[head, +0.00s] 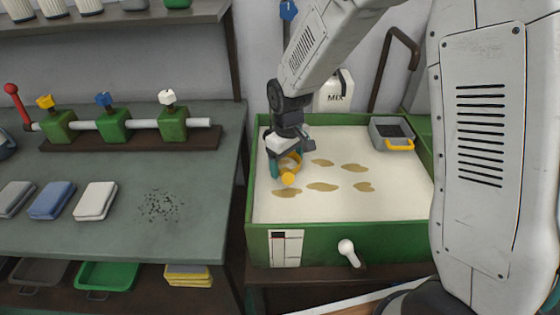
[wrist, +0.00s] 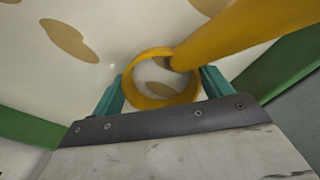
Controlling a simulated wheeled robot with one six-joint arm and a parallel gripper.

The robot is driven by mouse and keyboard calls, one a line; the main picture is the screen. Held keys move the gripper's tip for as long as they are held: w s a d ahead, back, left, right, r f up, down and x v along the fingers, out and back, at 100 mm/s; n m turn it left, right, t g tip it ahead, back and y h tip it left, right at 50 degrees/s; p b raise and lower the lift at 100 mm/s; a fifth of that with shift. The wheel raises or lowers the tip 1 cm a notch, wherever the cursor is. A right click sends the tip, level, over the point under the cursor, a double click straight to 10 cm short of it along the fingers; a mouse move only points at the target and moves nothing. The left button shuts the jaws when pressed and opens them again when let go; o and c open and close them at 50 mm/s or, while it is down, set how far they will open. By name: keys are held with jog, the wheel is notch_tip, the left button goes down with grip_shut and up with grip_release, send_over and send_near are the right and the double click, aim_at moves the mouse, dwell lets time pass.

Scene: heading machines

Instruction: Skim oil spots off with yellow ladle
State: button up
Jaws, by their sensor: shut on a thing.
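My gripper (head: 284,163) is over the left part of a green tank (head: 340,238) of cream-coloured liquid (head: 400,190). Its teal fingers (wrist: 160,88) are shut on the yellow ladle (wrist: 137,81), one on each side of its round cup. The ladle's thick handle runs to the upper right in the wrist view. In the head view the ladle (head: 288,179) is close to the liquid; I cannot tell whether it touches. Several flat brown oil spots (head: 322,187) lie to the right of and in front of the ladle. One spot (wrist: 69,40) shows at upper left in the wrist view.
A grey box (head: 378,138) with a yellow handle sits at the tank's back right. A white MIX container (head: 334,93) stands behind. A bench (head: 120,235) with folded cloths and a valve pipe is at left.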

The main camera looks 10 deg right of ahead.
jog(key=shift+s+d, duration=1.1)
jog(key=shift+d, duration=4.4)
jog(key=shift+s+d, duration=1.1)
jog(key=shift+d, duration=4.35)
notch_tip(320, 180, up, 12)
